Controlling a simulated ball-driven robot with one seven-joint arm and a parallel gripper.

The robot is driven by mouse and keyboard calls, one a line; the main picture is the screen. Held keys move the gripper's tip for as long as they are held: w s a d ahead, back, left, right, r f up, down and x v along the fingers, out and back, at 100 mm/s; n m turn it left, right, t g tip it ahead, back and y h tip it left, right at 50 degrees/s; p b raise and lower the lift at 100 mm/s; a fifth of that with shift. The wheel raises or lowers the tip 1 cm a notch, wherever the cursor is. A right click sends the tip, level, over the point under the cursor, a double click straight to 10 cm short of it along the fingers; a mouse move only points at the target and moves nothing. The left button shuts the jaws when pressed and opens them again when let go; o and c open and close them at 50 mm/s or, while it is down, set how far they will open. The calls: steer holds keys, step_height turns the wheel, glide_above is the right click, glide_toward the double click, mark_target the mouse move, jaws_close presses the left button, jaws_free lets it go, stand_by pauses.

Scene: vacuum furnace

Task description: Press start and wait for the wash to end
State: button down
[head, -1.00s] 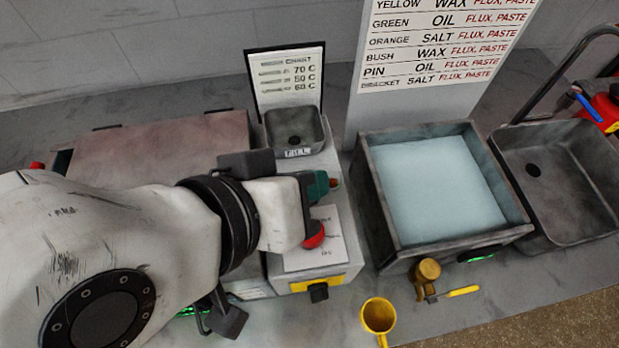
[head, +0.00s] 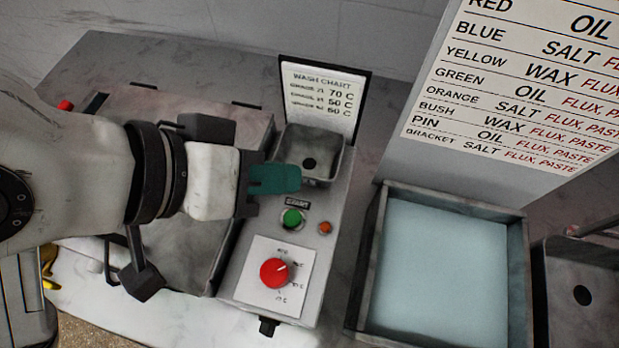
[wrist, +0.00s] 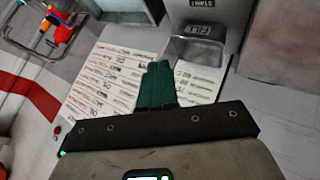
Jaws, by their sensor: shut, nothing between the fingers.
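The green start button (head: 293,218) sits on the grey control panel (head: 236,290), below a small START label (head: 297,203). An orange-red lamp (head: 325,228) is to its right. A red dial (head: 274,272) is on a white scale card below. My gripper (head: 297,178) has its teal fingers shut and empty. In the head view its tips are just above the button and beside the metal fill cup (head: 315,155); whether they touch anything is unclear. The wrist view shows the shut fingers (wrist: 158,85) near the fill cup (wrist: 195,50); the button is not visible there.
The washer lid (head: 180,105) lies left of the panel, partly behind my arm. A wash chart (head: 320,95) stands behind the cup. A basin of pale blue liquid (head: 372,290) and a sink (head: 545,285) are to the right. A tall sign (head: 520,90) stands behind the basin.

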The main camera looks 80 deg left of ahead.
steer(key=shift+f, duration=0.1)
steer(key=b, duration=0.7)
glide_toward(301, 215)
steer(key=w, duration=0.1)
steer(key=w+a+f, duration=0.1)
steer(key=w, duration=0.1)
steer(key=w+f, duration=0.1)
steer(key=shift+w+a+f, duration=0.25)
steer(key=shift+w+a, duration=0.05)
steer(key=shift+w, duration=0.05)
stand_by(1.3)
steer(key=shift+f+b, duration=0.4)
steer(key=shift+b, duration=0.05)
steer(key=shift+d+f+b, duration=0.15)
steer(key=shift+f+b, duration=0.6)
steer(key=shift+f, duration=0.05)
stand_by(1.1)
steer(key=shift+w, duration=0.1)
steer(key=shift+w+r+p, duration=0.1)
steer(key=shift+r+p, duration=0.4)
steer(key=shift+r, duration=0.15)
steer(key=shift+w+r, duration=0.1)
steer(key=shift+r, duration=0.1)
